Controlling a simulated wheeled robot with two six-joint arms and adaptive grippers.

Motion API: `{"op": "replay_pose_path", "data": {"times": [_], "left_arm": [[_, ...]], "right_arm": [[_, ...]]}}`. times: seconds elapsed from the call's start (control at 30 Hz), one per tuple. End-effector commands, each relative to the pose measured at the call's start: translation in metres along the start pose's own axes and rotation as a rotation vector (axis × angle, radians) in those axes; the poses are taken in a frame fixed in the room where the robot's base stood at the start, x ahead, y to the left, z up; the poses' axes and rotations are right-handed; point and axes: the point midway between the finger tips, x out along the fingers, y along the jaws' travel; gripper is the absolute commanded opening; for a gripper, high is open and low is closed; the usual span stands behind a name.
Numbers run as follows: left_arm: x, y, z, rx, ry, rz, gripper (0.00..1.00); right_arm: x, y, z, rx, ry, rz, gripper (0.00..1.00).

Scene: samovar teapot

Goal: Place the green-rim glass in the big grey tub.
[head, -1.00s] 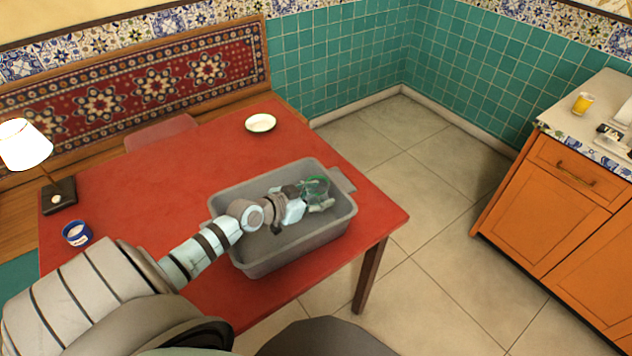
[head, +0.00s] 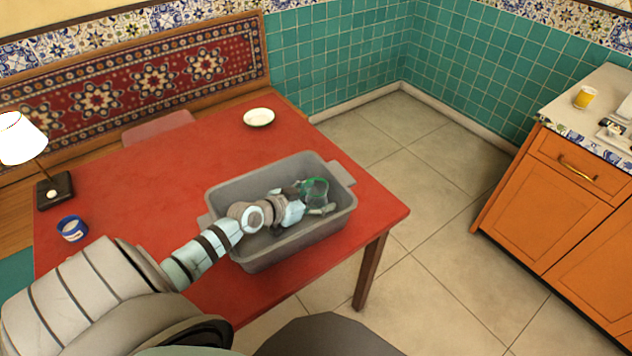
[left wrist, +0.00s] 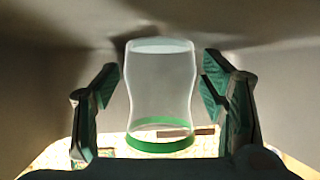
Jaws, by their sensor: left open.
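The big grey tub (head: 252,262) stands on the red table near its right end. The green-rim glass (head: 316,187) is inside the tub, toward its right end. My left gripper (head: 319,199) reaches down into the tub from the left, with its fingers around the glass. In the left wrist view the clear glass (left wrist: 161,88) stands between the two open fingers of my gripper (left wrist: 160,92), with a gap on each side. Its green band shows at the lower end in that view. Whether its base touches the tub floor is hard to tell. My right gripper is out of view.
The red table (head: 150,170) also holds a white bowl (head: 258,117) at the back, a blue tin (head: 72,228) and a lamp (head: 20,140) at the left. An orange cabinet (head: 545,195) with a yellow glass (head: 585,97) stands at the right across open floor.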

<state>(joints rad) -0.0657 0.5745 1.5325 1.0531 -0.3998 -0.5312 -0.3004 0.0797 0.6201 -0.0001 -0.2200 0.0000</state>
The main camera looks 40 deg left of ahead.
Motion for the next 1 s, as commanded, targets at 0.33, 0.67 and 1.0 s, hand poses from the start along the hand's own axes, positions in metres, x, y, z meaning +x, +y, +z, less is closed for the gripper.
{"op": "replay_pose_path", "data": {"times": [0.33, 0.67, 1.0], "left_arm": [[-0.067, 0.000, -0.005, 0.003, -0.004, 0.000, 0.65], [-0.077, 0.000, -0.003, -0.001, 0.000, 0.000, 0.65], [-0.077, 0.000, -0.005, 0.000, 0.001, 0.000, 0.65]], "right_arm": [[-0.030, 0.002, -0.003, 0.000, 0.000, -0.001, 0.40], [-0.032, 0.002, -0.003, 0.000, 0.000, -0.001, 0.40], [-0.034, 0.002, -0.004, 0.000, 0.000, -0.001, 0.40]]}}
